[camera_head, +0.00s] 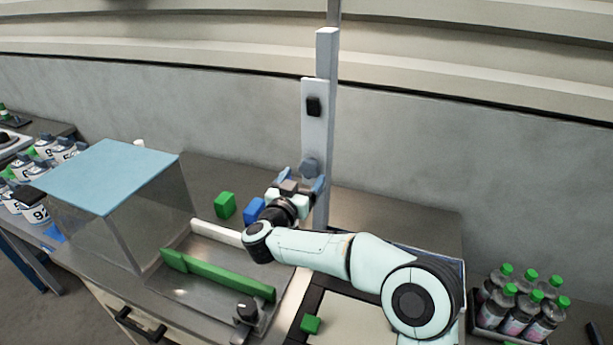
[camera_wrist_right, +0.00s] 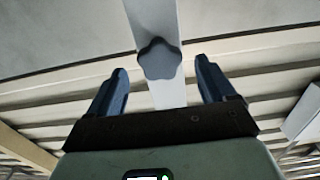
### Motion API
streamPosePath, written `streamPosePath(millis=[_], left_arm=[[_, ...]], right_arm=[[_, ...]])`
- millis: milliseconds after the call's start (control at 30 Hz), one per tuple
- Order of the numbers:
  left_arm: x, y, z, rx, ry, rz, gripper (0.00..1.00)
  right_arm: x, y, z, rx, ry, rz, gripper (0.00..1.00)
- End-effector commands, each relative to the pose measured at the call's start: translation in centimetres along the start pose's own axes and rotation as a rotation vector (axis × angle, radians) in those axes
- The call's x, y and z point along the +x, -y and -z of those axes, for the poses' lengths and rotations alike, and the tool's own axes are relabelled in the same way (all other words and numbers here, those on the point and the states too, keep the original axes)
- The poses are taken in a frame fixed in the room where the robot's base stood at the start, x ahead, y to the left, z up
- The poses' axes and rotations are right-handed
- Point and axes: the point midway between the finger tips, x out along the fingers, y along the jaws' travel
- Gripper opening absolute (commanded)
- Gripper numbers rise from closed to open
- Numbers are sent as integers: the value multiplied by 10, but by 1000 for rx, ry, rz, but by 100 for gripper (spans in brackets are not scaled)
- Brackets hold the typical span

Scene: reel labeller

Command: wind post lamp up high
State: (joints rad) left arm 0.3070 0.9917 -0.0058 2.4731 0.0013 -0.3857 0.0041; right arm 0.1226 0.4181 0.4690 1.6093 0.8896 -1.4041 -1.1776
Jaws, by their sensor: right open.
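A grey upright post (camera_head: 327,120) stands at the back of the bench, with a pale plate (camera_head: 315,135) on its front. No lamp head can be made out. My right gripper (camera_head: 297,184) is open just in front of and below the knob. In the right wrist view the knob (camera_wrist_right: 160,59) lies between the tips of the blue fingers, with a gap on each side. My left gripper is not in view.
A clear box with a blue lid (camera_head: 115,173) stands left. A green bar (camera_head: 218,275) lies on the metal tray. Green (camera_head: 225,205) and blue (camera_head: 254,210) blocks are near the post. Green-capped bottles (camera_head: 519,305) stand right.

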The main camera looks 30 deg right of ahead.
Motion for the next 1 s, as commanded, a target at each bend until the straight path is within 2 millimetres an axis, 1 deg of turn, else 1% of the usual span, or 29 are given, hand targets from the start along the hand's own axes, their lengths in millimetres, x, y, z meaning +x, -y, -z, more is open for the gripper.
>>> streamPosePath(millis=[33, 200, 300, 400, 500, 600, 1000], left_arm=[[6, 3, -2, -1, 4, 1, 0], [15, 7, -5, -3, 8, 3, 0], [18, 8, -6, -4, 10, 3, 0], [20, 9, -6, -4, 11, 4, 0], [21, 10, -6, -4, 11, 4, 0], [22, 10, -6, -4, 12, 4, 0], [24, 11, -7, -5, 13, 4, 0]], right_arm=[[-14, 1, -2, -1, 0, 5, 83], [-53, 0, -2, 0, -1, 5, 83], [-72, 0, -2, 0, 0, 4, 83], [-85, 0, -1, 1, 0, 2, 83], [-94, 0, -1, 1, 0, 1, 83], [-98, 0, -1, 0, 0, 0, 83], [-100, 1, 1, -1, -1, 3, 83]])
